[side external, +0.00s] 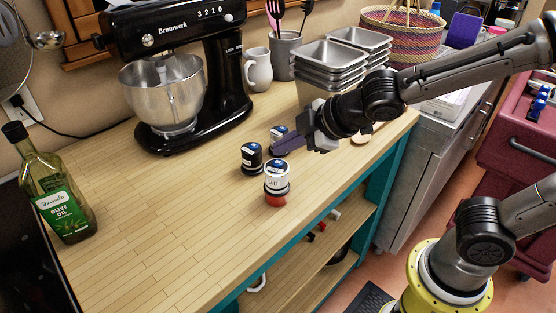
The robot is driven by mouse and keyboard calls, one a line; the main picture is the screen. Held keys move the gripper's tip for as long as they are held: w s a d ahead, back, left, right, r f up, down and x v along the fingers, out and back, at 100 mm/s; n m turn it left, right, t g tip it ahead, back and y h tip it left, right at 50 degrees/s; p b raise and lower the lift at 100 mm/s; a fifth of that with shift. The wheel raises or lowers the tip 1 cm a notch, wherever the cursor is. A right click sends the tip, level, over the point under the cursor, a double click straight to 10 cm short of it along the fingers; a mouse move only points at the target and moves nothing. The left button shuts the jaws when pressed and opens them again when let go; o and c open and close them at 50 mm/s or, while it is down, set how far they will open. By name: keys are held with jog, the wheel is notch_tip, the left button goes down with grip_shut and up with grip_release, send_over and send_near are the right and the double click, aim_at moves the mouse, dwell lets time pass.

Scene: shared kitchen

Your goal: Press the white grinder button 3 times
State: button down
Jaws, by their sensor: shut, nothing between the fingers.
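A white grinder (277,183) labelled "SALT" stands upright on the wooden worktop, with a red base and a blue-and-white top. Its button is too small to make out. A black grinder (251,158) stands just behind it to the left. A third grinder (279,131) with a blue-and-white top is farther back, partly hidden by my fingers. My gripper (275,149) comes in from the right, its dark fingers shut and empty. In the picture the fingertips are above the white grinder's top and right of the black grinder; whether they touch the third grinder I cannot tell.
A black stand mixer (195,70) with a steel bowl is at the back. An olive oil bottle (58,195) stands at left. A white jug (258,70), a utensil holder (284,55) and stacked steel pans (325,75) line the back. The front-left worktop is clear.

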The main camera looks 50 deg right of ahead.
jog(key=shift+r, duration=3)
dwell(0.5)
send_over(284, 165)
jog(key=shift+f, duration=3.05)
jog(key=shift+f, duration=0.15)
jog(key=shift+f, duration=0.3)
